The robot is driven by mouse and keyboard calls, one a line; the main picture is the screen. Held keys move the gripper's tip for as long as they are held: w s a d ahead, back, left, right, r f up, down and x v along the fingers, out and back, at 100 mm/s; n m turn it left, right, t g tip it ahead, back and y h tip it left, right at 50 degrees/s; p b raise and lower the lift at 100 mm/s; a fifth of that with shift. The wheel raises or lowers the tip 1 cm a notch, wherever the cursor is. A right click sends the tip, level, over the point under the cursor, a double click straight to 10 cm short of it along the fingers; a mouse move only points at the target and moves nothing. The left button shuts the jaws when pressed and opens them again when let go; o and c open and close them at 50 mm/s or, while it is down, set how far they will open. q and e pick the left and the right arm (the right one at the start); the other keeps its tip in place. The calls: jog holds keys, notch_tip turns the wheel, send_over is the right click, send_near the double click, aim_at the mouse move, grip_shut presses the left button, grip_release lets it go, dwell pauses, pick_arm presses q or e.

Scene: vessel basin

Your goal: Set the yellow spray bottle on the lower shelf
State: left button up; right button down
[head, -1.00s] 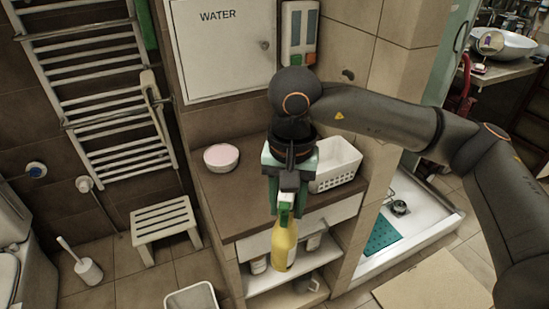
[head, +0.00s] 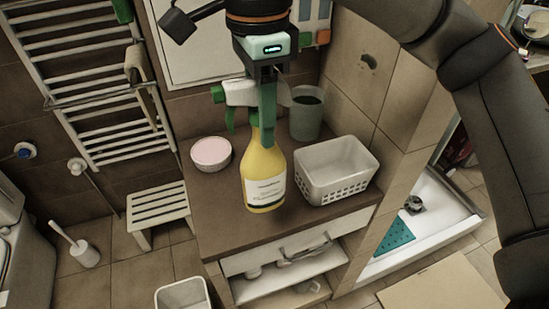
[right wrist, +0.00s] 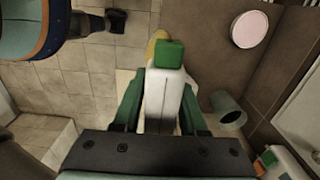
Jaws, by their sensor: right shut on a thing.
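The yellow spray bottle (head: 263,180), with a white label and a white and green spray head, shows upright in front of the brown countertop (head: 225,222). I cannot tell whether its base touches the counter. My right gripper (head: 262,118) is shut on the bottle at its spray head, from above. In the right wrist view the white and green spray head (right wrist: 165,90) sits between the green fingers. Below the counter is an open white shelf unit; its lower shelf (head: 285,298) shows only partly at the bottom edge. My left gripper is not in view.
On the counter stand a pink-topped bowl (head: 211,153), a grey-green cup (head: 306,115) and a white basket (head: 336,170). Small items sit inside the shelf opening under the drawer. A white stool (head: 158,208) and a bin (head: 183,294) stand on the floor at left.

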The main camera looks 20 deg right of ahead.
jog(key=shift+w, duration=0.2)
jog(key=w+d+f+p, duration=0.1)
jog(key=w+d+f, duration=0.1)
jog(key=w+f, duration=0.4)
jog(key=w+d+f+p, duration=0.2)
jog(key=w+d+f, duration=0.1)
jog(key=w+f, duration=0.3)
jog(key=shift+w+d+f, duration=0.2)
jog(key=shift+d+f, duration=0.1)
jog(key=shift+f, duration=0.05)
jog(key=shift+f, duration=0.2)
jog(key=shift+c, duration=2.2)
grip_release()
jog(key=shift+r, duration=0.15)
